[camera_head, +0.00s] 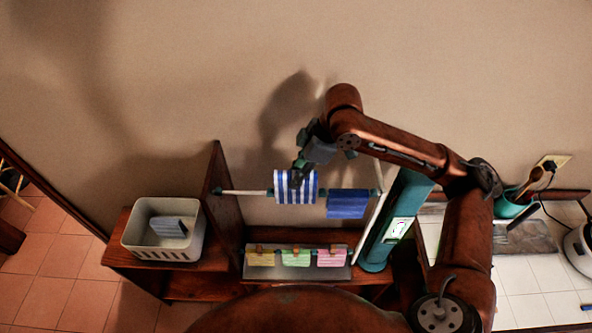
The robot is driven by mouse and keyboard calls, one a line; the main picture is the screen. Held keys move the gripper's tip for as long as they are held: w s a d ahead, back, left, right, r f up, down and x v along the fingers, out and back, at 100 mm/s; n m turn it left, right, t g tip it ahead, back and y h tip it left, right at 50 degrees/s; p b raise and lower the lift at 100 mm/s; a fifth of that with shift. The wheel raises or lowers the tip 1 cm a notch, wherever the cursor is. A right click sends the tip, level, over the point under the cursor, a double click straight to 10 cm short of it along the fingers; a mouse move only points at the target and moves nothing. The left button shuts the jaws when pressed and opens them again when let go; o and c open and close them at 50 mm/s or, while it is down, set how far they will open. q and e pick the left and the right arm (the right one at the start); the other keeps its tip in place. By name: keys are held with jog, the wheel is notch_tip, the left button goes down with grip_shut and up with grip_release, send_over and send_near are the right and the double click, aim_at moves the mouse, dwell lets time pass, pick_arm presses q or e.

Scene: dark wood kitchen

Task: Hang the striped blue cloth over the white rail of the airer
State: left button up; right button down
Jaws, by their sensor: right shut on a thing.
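The blue and white striped cloth (295,190) is at the white rail (243,192) of the airer, left of a plain blue cloth (347,205) that hangs there. The striped cloth hides the rail behind it. I cannot tell from this view whether it lies over the rail or hangs just in front. My right gripper (301,172) is at the cloth's top edge, shut on it, with my arm reaching in from the right. The fingertips are small and dark here. My left gripper is not in view.
A white basket (130,236) with a grey-blue folded cloth (168,227) stands on the wooden shelf at left. Below the rail, yellow, green and pink cloths (296,257) hang from clips.

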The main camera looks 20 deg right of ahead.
aim_at(297, 192)
jog(key=shift+f+b, duration=1.1)
jog(key=shift+f, duration=3.1)
jog(key=c, duration=1.5)
grip_release()
